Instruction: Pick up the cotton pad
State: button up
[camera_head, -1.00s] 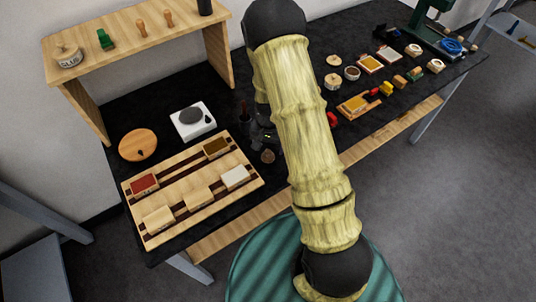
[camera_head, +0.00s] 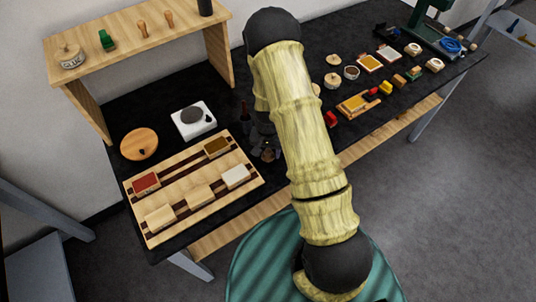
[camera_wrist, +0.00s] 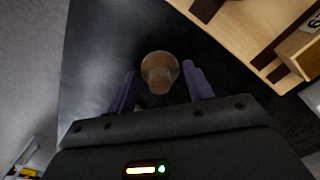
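A small brown rounded piece (camera_wrist: 160,72), which may be the cotton pad, stands on the black worktop in the wrist view. It has a wider round end and a narrower part. My gripper (camera_wrist: 159,70) is open, with one purple-grey finger on each side of the piece and a visible gap on both sides. I cannot tell how far above the worktop the fingertips are. In the head view my gripper (camera_head: 266,152) is low over the worktop, just right of the wooden tray, and mostly hides the piece.
The wooden tray (camera_head: 190,222) with several small blocks lies close at the left. A white device (camera_head: 193,121) with a grey disc and a round wooden lid (camera_head: 139,144) stand behind it. Several small items lie to the right.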

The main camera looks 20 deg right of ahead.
aim_at(268, 150)
jog(key=c, duration=0.6)
notch_tip(268, 150, up, 10)
jog(key=shift+r+b, duration=0.1)
jog(key=shift+b, duration=1.05)
jog(key=shift+o, duration=1.3)
jog(key=shift+c, duration=0.9)
